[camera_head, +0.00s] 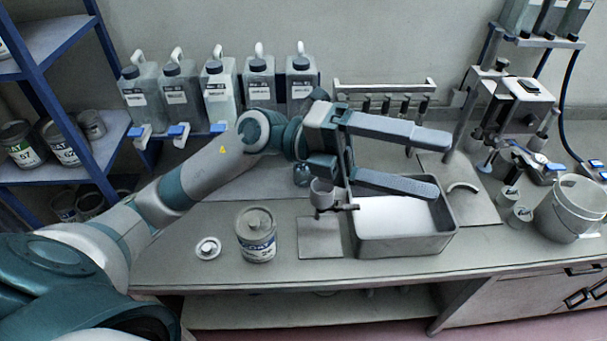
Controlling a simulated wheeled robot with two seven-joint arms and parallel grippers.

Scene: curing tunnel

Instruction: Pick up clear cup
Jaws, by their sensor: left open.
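My left gripper (438,165) is open and empty, with its fingers spread and pointing right above the metal tray (447,232). A pale translucent tub-like cup (572,212) stands at the right end of the bench, well apart from my fingers. Two small pale cups, one behind (508,198) and one in front (520,217), stand just left of it. I cannot tell for sure which of these is the clear cup. A small grey cup (322,195) on a holder is below my gripper's body, partly hidden by it. My right gripper is not in view.
A labelled can (257,235) and a round lid (208,248) are on the front left of the bench. Several jugs (220,90) line the back. A blue shelf rack (50,85) stands left. A stand with apparatus (500,100) rises at the back right.

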